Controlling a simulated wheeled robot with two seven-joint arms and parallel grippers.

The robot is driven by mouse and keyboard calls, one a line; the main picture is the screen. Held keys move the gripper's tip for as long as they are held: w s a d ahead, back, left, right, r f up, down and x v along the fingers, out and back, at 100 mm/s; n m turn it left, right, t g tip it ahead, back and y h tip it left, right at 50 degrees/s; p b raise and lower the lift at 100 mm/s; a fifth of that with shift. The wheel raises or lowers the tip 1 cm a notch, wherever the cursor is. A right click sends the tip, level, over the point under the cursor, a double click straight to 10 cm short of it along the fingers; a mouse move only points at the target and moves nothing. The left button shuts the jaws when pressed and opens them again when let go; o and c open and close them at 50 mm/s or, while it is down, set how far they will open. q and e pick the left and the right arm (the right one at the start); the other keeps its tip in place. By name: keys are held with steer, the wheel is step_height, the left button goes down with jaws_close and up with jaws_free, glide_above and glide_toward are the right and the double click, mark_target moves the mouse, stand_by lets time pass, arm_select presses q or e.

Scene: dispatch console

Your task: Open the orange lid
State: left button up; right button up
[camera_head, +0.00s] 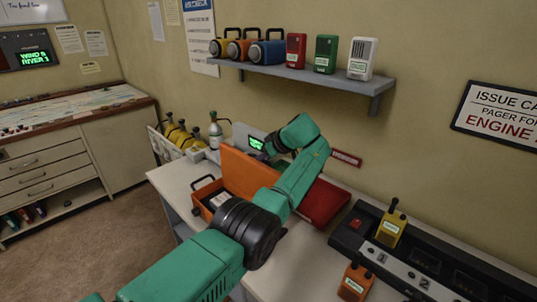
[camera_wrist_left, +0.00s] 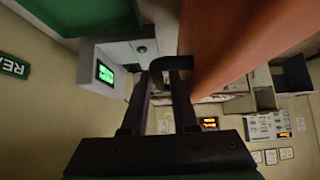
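The orange lid (camera_head: 240,170) stands raised, roughly upright, beside the open orange case (camera_head: 202,200), whose inside shows. My left arm reaches over the lid, and my left gripper (camera_head: 270,145) is at its far side, partly hidden. In the left wrist view the lid is the broad orange face (camera_wrist_left: 235,40) at the upper right. A black hooked handle (camera_wrist_left: 180,62) lies at the tips of my left gripper (camera_wrist_left: 165,80). The two fingers stand apart with a gap between them; whether they touch the handle is unclear. My right gripper is not in view.
A red flat item (camera_head: 325,205) lies right of the lid, partly under my arm. A loaded shelf (camera_head: 310,77) hangs above. A small green-screen device (camera_wrist_left: 110,70) stands near the fingers.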

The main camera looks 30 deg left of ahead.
arm_select(q)
steer(key=b+v, duration=0.2)
steer(key=v, duration=1.1)
steer(key=shift+b, duration=0.35)
steer(key=shift+d, duration=0.1)
